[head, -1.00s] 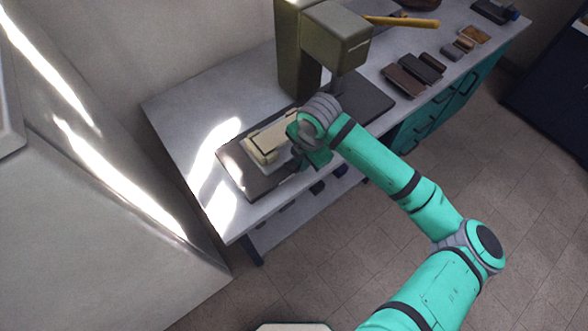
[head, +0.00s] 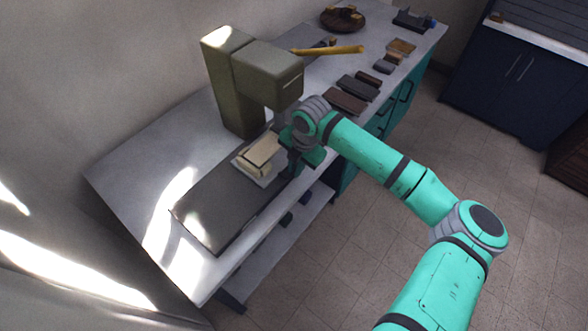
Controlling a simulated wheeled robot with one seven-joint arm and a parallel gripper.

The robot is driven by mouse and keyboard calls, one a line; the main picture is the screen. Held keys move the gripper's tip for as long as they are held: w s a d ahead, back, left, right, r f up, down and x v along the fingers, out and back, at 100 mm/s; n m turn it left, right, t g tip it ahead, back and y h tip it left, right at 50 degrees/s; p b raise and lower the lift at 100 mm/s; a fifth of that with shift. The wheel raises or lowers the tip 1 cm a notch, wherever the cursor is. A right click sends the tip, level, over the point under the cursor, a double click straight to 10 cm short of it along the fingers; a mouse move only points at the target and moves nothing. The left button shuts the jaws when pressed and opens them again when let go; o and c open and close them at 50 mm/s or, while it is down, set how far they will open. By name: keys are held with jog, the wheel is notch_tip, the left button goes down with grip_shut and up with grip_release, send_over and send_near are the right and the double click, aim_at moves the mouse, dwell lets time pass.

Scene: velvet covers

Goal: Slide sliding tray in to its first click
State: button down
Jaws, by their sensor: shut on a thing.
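The sliding tray (head: 245,169), a pale plate bearing a cream block-like piece (head: 259,152), sits on a long dark base slab (head: 222,208). It is close to the olive-green press (head: 238,85), in front of its column and beside its overhanging head. The slab's near-left part is bare. My gripper (head: 288,168) is at the tray's right side, shut on the tray; the arm's wrist hides the contact and the far end of the slab.
The grey bench (head: 130,175) also holds a yellow-handled tool (head: 335,50), several brown and grey blocks (head: 357,87) and a round brown stand (head: 343,18). The bench's left part is clear. A dark blue cabinet (head: 510,80) stands at right.

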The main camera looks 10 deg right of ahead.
jog(key=c, duration=1.8)
grip_release()
jog(key=shift+d+r, duration=0.1)
jog(key=shift+r, duration=0.25)
jog(key=r, duration=0.3)
jog(key=s+r, duration=0.1)
jog(key=r, duration=0.2)
jog(key=d+r, duration=0.1)
jog(key=r, duration=0.3)
jog(key=shift+s+d, duration=0.1)
jog(key=shift+s, duration=0.15)
jog(key=shift+f, duration=0.1)
